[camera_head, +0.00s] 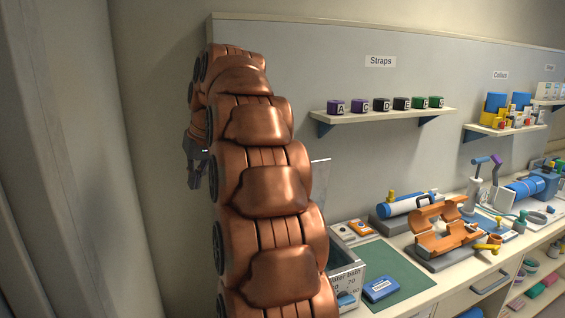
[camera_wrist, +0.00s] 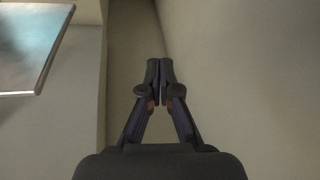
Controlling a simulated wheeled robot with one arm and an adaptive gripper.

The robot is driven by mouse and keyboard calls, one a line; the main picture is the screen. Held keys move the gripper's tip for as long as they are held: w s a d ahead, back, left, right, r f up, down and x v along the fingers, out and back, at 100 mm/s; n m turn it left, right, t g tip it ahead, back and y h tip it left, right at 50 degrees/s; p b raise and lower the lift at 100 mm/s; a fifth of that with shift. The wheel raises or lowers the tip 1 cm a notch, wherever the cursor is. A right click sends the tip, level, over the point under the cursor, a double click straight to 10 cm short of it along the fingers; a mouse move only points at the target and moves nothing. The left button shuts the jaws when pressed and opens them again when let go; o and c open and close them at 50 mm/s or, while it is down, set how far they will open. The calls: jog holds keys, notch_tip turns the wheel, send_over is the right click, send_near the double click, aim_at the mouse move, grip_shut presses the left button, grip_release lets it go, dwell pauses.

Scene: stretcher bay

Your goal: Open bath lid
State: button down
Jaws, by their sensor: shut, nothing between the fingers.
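The water bath (camera_head: 350,277) is a grey box on the counter, labelled on its front and partly hidden behind my arm. Its dark inside shows at the top edge, beside my arm. A thin pale panel (camera_head: 320,187), which looks like the bath lid, stands up behind my arm. In the wrist view a shiny metal panel (camera_wrist: 30,45) shows at the upper left, apart from my fingers. My gripper (camera_wrist: 160,68) is shut and empty, near the wall. In the head view my gripper (camera_head: 194,178) hangs to the left of my arm, clear of the bath.
A green mat (camera_head: 385,270) with a blue box (camera_head: 381,290) lies right of the bath. An orange cradle (camera_head: 440,235) and a blue cylinder (camera_head: 405,205) stand further right. A wall shelf (camera_head: 380,116) holds several lettered blocks. A wall closes off the left side.

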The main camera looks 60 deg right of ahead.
jog(key=s+d+r+m+t+h+b, duration=0.1)
jog(key=s+d+r+h, duration=0.2)
jog(key=d, duration=1.1)
jog(key=s+d+r+m+t+h, duration=0.1)
jog(key=s+d+r+m, duration=0.3)
jog(key=d, duration=0.9)
notch_tip(320, 180, down, 9)
jog(key=w+d+n+b, duration=0.2)
jog(key=b, duration=0.2)
jog(key=shift+b, duration=0.4)
jog(key=shift+s+a+f, duration=0.25)
jog(key=shift+s+a, duration=0.05)
jog(key=shift+s, duration=0.15)
jog(key=shift+s+a+f+b, duration=0.1)
jog(key=shift+f+b, duration=0.05)
jog(key=shift+b, duration=0.35)
